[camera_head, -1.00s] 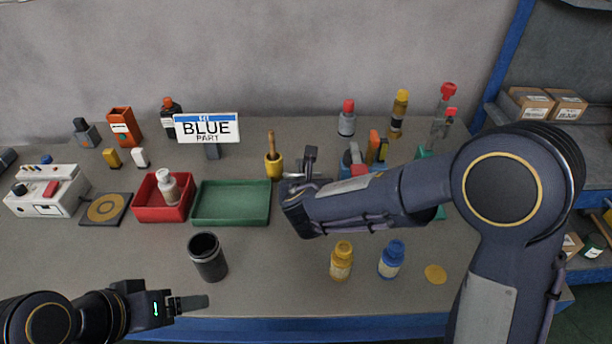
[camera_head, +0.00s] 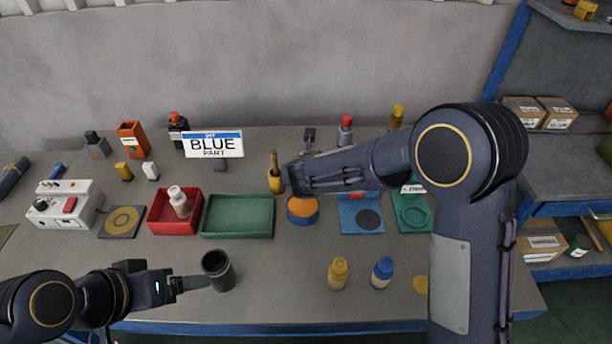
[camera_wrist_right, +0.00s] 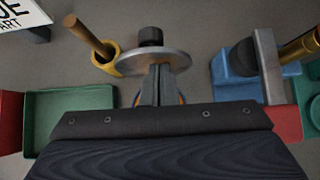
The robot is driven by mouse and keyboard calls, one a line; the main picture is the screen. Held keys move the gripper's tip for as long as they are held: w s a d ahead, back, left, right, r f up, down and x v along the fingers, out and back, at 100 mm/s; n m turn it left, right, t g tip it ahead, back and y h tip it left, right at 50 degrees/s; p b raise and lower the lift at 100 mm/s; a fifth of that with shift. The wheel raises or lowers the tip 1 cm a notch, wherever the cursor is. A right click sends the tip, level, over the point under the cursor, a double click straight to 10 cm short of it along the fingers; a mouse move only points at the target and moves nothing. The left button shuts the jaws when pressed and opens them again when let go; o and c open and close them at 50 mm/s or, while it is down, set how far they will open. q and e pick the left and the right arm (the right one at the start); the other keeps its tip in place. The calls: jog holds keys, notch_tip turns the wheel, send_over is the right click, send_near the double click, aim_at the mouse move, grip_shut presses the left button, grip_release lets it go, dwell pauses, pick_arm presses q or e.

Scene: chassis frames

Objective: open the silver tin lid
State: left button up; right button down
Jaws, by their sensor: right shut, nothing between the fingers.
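A silver disc-shaped lid (camera_wrist_right: 172,60) with a black knob (camera_wrist_right: 150,36) shows in the right wrist view, seen nearly edge-on. My right gripper (camera_wrist_right: 158,70) is shut and empty, its fingertips at the near side of the lid; I cannot tell whether they touch it. Below the fingers is a round blue container with an orange top (camera_head: 302,207), mostly hidden in the wrist view. In the head view my right wrist hangs just above it and the lid cannot be made out. My left gripper (camera_head: 197,283) is beside a black cup (camera_head: 218,272); its opening is unclear.
A yellow mortar with pestle (camera_head: 276,181) stands close left of the lid. A green tray (camera_head: 238,230) and red tray (camera_head: 163,226) lie further left. A blue fixture (camera_head: 355,222) is at right. Yellow (camera_head: 338,275) and blue (camera_head: 381,273) bottles stand in front.

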jog(key=shift+w, duration=0.3)
jog(key=shift+r, duration=0.1)
dwell(0.3)
